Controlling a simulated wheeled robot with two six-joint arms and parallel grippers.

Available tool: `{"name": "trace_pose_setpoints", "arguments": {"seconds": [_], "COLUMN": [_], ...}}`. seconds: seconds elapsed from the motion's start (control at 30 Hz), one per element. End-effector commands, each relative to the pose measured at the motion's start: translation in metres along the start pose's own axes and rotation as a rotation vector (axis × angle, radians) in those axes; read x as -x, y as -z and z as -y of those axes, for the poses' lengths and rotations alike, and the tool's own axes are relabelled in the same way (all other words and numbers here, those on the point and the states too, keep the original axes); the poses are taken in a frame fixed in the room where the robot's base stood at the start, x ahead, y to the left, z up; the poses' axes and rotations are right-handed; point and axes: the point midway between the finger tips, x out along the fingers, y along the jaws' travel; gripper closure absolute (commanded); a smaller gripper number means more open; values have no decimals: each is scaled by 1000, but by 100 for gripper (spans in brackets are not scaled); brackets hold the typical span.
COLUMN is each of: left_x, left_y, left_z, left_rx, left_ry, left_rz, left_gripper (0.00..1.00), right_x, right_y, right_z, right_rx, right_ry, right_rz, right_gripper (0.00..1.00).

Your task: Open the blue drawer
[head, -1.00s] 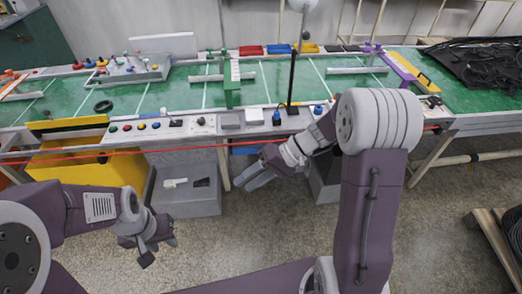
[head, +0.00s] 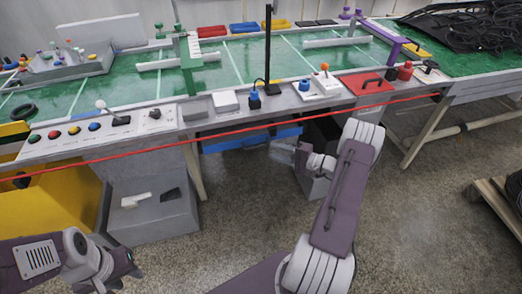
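The blue drawer (head: 248,139) is under the table's front edge, left of my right gripper, and its front shows as a blue strip. I see no clear gap that marks it as pulled out. My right gripper (head: 283,153) is just below and in front of the drawer's right end. I cannot tell whether it touches the drawer, and its fingers are too small and blurred to judge. My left gripper (head: 112,283) is low at the bottom left, away from the drawer, partly cut off by the frame edge.
A red cord (head: 120,154) runs along the table front. A yellow bin (head: 62,210) and a grey box (head: 158,220) stand below the table at left. A wooden pallet (head: 492,200) is at the right. The floor between is clear.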

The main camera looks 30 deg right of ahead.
Motion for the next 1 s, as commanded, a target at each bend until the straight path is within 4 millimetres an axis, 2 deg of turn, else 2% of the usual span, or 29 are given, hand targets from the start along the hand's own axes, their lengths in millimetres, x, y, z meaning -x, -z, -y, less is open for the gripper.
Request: {"name": "trace_pose_setpoints", "arguments": {"seconds": [0.1, 0.3, 0.63, 0.67, 0.77, 1.0], "left_x": [-9, -15, -15, -15, -15, -15], "left_y": [-1, -2, -2, -2, -2, -2], "left_z": [0, 0, 0, 0, 0, 0], "left_rx": [0, 0, 0, 0, 0, 0], "left_ry": [0, 0, 0, 0, 0, 0], "left_rz": [0, 1, 1, 0, 0, 0], "left_gripper": [64, 64, 64, 64, 64, 64], "right_x": [-28, -58, -65, -65, -65, -65], "right_y": [-1, 0, 0, 0, 0, 0], "right_z": [-3, -2, 0, 0, 0, 0], "right_rx": [2, 3, 1, 1, 1, 1], "right_ry": [-1, -1, -1, -1, -1, -1], "right_rz": [5, 3, 1, 1, 1, 1], "right_gripper": [66, 66, 66, 71, 99, 100]}}
